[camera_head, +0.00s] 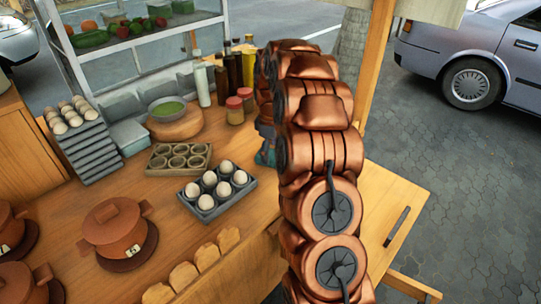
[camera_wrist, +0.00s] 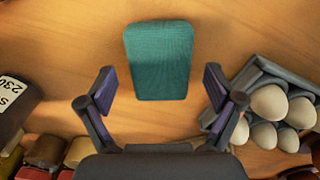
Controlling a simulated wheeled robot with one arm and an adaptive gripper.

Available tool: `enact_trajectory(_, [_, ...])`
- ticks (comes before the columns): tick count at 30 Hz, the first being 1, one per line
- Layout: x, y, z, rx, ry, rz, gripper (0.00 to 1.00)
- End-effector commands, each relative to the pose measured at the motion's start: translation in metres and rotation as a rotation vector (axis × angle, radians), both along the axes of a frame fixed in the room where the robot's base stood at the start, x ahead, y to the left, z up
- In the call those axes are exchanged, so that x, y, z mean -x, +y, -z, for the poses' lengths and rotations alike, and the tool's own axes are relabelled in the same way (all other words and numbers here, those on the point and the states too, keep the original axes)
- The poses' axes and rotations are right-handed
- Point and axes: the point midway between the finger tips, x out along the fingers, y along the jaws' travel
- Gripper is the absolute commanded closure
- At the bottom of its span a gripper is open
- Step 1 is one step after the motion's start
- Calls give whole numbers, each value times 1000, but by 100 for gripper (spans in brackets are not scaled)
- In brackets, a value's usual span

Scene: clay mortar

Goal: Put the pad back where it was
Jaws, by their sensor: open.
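In the wrist view, a teal fabric pad (camera_wrist: 160,60) with rounded corners lies on the wooden counter. My gripper (camera_wrist: 158,82) is open, with one dark finger to the left of the pad and one to the right. The pad's lower end shows between the fingers, with a gap on each side, and most of it lies beyond them. I cannot tell how high the fingers are above the counter. In the head view my copper arm hides the gripper, and I cannot make out the pad there for certain.
A grey egg tray (camera_head: 205,211) holds several eggs; it also shows right of my gripper in the wrist view (camera_wrist: 244,82). A brown tray (camera_head: 160,168), a green-filled bowl (camera_head: 168,110), bottles (camera_head: 221,84) and clay pots (camera_head: 113,226) stand around. Bread slices (camera_head: 183,275) line the front edge.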

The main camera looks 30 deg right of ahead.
Motion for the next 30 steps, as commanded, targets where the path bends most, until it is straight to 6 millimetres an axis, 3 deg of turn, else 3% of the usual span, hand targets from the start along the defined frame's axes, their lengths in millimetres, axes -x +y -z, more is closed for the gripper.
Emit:
enact_trajectory(9, [-1,0,-59,2,-6,0,8])
enact_trajectory(15, [-1,0,-87,2,-4,0,8])
enact_trajectory(21, [-1,0,-100,1,-2,0,8])
enact_trajectory(30, [2,6,-105,-1,0,2,8])
